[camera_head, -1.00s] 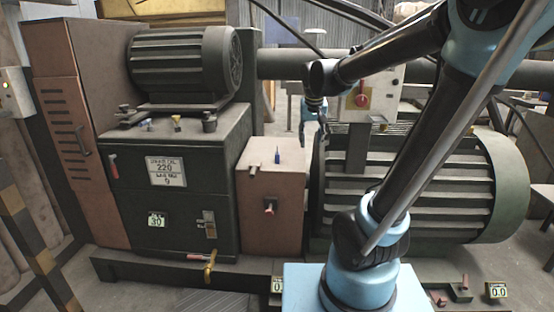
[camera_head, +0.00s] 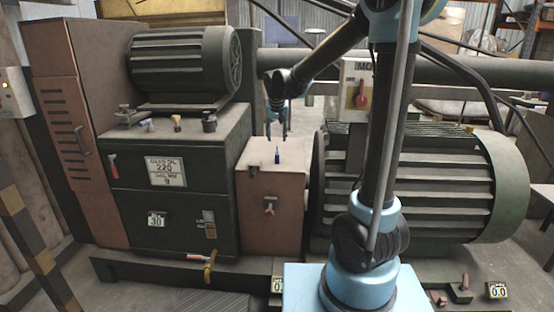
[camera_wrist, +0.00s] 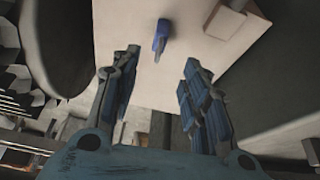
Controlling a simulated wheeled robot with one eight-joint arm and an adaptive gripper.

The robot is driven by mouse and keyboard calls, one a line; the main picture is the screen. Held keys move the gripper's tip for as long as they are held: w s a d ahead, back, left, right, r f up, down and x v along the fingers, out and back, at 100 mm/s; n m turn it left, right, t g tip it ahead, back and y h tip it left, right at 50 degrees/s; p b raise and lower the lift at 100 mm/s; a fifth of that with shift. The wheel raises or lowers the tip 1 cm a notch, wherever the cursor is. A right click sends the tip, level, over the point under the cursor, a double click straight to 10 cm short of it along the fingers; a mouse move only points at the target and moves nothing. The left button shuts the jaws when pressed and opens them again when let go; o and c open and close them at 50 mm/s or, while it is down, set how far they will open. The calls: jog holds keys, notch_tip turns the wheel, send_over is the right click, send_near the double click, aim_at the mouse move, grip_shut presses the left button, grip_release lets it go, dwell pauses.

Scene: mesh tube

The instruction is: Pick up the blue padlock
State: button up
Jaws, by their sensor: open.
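A small blue object, which looks like the blue padlock (camera_head: 277,156), stands on top of the reddish-brown box (camera_head: 252,193) in the head view. In the wrist view the padlock (camera_wrist: 161,34) is dark blue, near the top centre on the pale box top (camera_wrist: 120,35). My gripper (camera_head: 276,134) hangs fingers-down above the box, just over the padlock. In the wrist view my gripper (camera_wrist: 160,62) has its fingers spread apart with nothing between them. The padlock lies beyond the fingertips, roughly in line with the gap. It is too small to make out its shackle.
The dark green cabinet (camera_head: 190,235) stands left, the large ribbed motor (camera_head: 450,195) right. Small items, one blue (camera_head: 147,124), lie on the cabinet.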

aim_at(277, 152)
jog(key=shift+x, duration=6)
grip_shut()
